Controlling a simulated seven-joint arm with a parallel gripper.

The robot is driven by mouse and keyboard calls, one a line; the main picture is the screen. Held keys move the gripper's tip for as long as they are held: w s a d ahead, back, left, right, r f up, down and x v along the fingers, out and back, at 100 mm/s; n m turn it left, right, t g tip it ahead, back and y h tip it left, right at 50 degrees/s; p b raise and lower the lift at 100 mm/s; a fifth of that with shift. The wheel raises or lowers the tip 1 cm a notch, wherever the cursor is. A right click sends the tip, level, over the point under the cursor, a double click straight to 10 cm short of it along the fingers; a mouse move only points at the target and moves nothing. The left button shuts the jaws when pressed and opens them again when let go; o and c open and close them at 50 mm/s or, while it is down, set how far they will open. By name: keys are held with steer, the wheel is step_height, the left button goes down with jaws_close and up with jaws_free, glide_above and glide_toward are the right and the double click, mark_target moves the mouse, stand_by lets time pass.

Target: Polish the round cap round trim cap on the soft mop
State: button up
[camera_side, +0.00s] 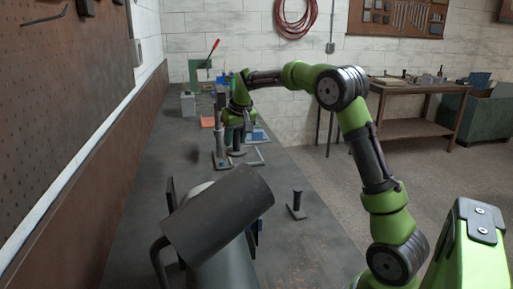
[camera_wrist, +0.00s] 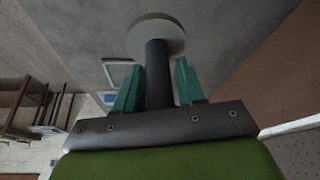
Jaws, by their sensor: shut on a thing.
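In the wrist view, my gripper (camera_wrist: 157,82) has its two teal fingers on either side of a dark stem. The stem ends in a pale grey round disc (camera_wrist: 156,30), which looks like the round trim cap. In the side view, my gripper (camera_side: 238,137) points down over the far part of the bench, small and partly hidden; the cap is hard to make out there. A machine with a large dark cylinder (camera_side: 218,216) stands in the foreground, well apart from my gripper. A pale rounded part (camera_side: 199,190) behind the cylinder may be the soft mop; it is mostly hidden.
The dark bench (camera_side: 180,160) runs along the brown wall panel. A small dark post on a base (camera_side: 297,206) stands right of the machine. A grey post (camera_side: 220,150) stands close beside my gripper. A green press (camera_side: 201,72) and other items crowd the far end.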

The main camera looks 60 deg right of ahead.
steer(key=s+a+r+n+y, duration=0.15)
steer(key=a+r, duration=0.25)
steer(key=a, duration=0.4)
steer(key=s+a+r+n, duration=0.1)
steer(key=a+r+n, duration=0.1)
steer(key=a+r, duration=0.4)
steer(key=s+a+r+n, duration=0.2)
steer(key=s+a, duration=0.6)
steer(key=a, duration=0.2)
steer(key=shift+s+a+r+t+y, duration=0.2)
steer(key=shift+s+r+t+y, duration=0.1)
steer(key=shift+y, duration=0.05)
steer(key=shift+f, duration=3.4)
steer(key=shift+f, duration=0.65)
steer(key=shift+r, duration=0.1)
steer(key=shift+r, duration=0.95)
steer(key=shift+f, duration=1.05)
